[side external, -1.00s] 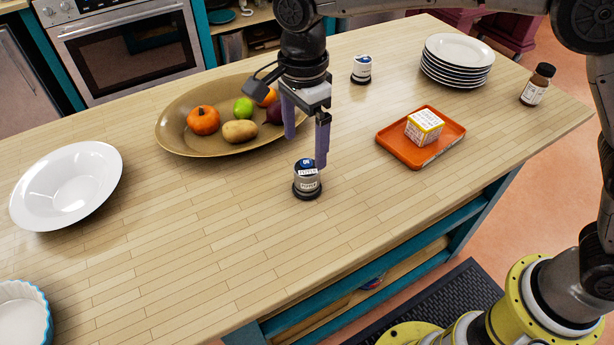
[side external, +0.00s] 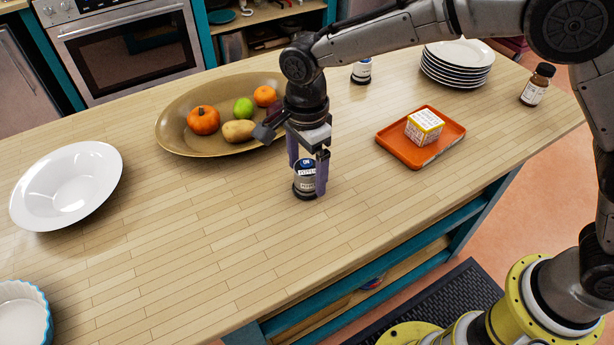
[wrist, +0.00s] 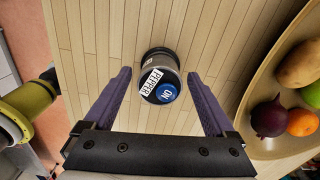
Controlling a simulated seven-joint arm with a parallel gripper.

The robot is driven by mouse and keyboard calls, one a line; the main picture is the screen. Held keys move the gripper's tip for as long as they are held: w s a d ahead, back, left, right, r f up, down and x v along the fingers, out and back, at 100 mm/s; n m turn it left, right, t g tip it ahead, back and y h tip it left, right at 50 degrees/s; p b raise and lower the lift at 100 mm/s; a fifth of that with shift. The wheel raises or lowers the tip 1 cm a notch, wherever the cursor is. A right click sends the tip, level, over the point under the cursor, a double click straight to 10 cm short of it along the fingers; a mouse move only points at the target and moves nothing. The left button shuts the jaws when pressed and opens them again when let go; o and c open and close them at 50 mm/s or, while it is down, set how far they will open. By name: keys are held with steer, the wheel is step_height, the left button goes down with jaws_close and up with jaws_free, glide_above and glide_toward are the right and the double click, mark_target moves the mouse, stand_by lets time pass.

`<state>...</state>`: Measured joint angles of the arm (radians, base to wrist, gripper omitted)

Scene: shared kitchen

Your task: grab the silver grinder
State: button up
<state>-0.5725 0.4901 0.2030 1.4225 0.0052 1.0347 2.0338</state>
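The silver grinder (side external: 305,181), a small cylinder with a dark base, a blue top and a pepper label, stands upright on the wooden counter. In the wrist view the grinder (wrist: 160,76) shows between and slightly beyond the two purple fingers. My gripper (side external: 308,182) points down over it with its fingers spread, one on each side. In the wrist view my gripper (wrist: 160,80) is open, with clear gaps between the fingers and the grinder.
A brown oval platter (side external: 172,139) with fruit and vegetables lies close behind the grinder. An orange tray (side external: 393,148) with a small box is to the right. Another small labelled container (side external: 361,72), a plate stack (side external: 457,64) and a brown bottle (side external: 537,85) stand farther back.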

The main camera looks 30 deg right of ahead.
jaws_close()
steer(key=shift+r, duration=0.1)
stand_by(0.3)
